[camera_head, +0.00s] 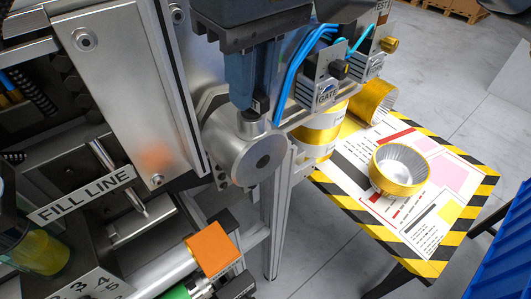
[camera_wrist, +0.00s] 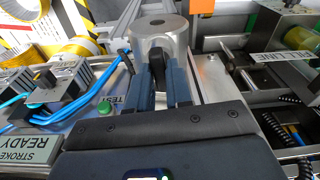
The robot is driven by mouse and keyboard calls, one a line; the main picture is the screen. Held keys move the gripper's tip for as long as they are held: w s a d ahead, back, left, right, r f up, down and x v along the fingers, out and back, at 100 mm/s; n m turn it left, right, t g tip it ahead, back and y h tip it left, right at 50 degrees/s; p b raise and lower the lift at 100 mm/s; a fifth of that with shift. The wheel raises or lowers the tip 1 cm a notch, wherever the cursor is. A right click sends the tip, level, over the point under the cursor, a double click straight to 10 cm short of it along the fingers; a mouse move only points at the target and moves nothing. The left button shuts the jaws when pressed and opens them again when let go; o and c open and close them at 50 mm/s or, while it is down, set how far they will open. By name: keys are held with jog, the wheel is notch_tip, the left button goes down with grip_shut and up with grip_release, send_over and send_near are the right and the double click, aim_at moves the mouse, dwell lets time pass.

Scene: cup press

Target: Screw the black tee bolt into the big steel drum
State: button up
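The big steel drum (camera_head: 240,160) is a silver cylinder in the middle of the head view. Its round face has a dark centre hole, and a short steel collar stands on its top. It also shows at the top of the wrist view (camera_wrist: 178,40). My gripper (camera_head: 252,105) points down from above at the collar. In the wrist view the black tee bolt (camera_wrist: 159,66) is between my two blue fingers (camera_wrist: 162,88), which look closed on its sides. The bolt's lower end is at the drum's upper side. I cannot tell how deep it sits, as my fingers hide much of it.
A metal plate and a FILL LINE sign (camera_head: 82,194) are left of the drum. An orange block (camera_head: 212,249) is below. Blue hoses and a GATE module (camera_head: 325,94) are close on the right. A striped table (camera_head: 455,212) bears a gold-rimmed cup (camera_head: 400,168).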

jog(key=o, duration=0.4)
jog(key=shift+r+p, duration=1.05)
jog(key=shift+r, duration=0.5)
jog(key=shift+s+d+r, duration=0.1)
jog(key=shift+r, duration=1.4)
jog(key=shift+s+d+r, duration=0.1)
jog(key=shift+r, duration=1.35)
